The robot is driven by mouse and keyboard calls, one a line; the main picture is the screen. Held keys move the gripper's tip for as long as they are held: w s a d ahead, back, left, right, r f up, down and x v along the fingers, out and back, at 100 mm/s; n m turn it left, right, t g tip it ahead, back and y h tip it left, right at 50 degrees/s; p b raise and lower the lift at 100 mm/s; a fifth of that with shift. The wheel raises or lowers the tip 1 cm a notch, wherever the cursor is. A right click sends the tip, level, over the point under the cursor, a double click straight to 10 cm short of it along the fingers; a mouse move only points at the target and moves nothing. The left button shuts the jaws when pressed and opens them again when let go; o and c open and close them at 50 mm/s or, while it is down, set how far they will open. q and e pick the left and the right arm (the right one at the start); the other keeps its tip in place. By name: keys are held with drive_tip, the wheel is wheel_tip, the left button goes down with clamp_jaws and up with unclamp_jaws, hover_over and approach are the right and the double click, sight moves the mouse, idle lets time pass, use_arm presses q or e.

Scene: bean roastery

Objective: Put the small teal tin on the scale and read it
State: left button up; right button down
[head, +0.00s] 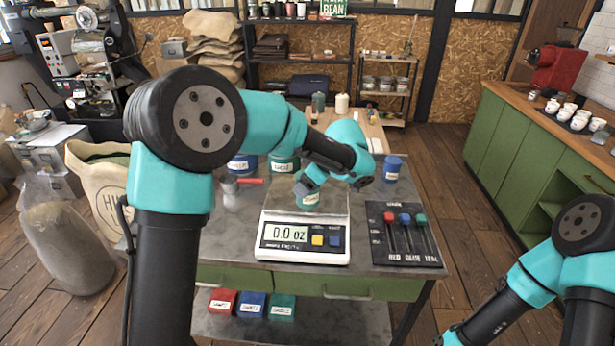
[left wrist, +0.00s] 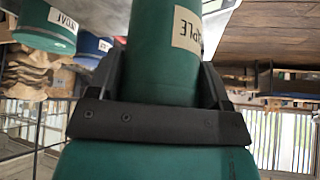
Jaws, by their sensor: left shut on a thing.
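The small teal tin (head: 308,201) with a pale label is held over the scale's pan, partly hidden by my wrist. In the left wrist view it is the green cylinder (left wrist: 160,40) with an upside-down label, between the fingers. My left gripper (head: 306,187) is shut on it. I cannot tell whether the tin touches the pan. The scale (head: 302,256) stands at the front of the table, and its display reads 0.0 oz. My right arm is at the lower right; its gripper is not shown.
A larger teal tin (head: 285,163) and a blue tin (head: 242,166) stand behind the scale, near a red-handled scoop (head: 232,184). Another blue tin (head: 392,168) stands at the back right.

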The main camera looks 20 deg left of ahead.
use_arm(q)
drive_tip(key=w+a, duration=0.2)
drive_tip(key=w, duration=0.7)
drive_tip(key=shift+w+a+f, duration=0.3)
drive_tip(key=shift+a+f, duration=0.05)
drive_tip(key=shift+f, duration=0.1)
drive_tip(key=shift+w+a+f, duration=0.1)
drive_tip(key=shift+w+f, duration=0.05)
drive_tip(key=shift+f, duration=0.75)
drive_tip(key=shift+w+f, duration=0.15)
drive_tip(key=shift+f, duration=0.75)
drive_tip(key=shift+f, duration=0.1)
drive_tip(key=o, duration=1)
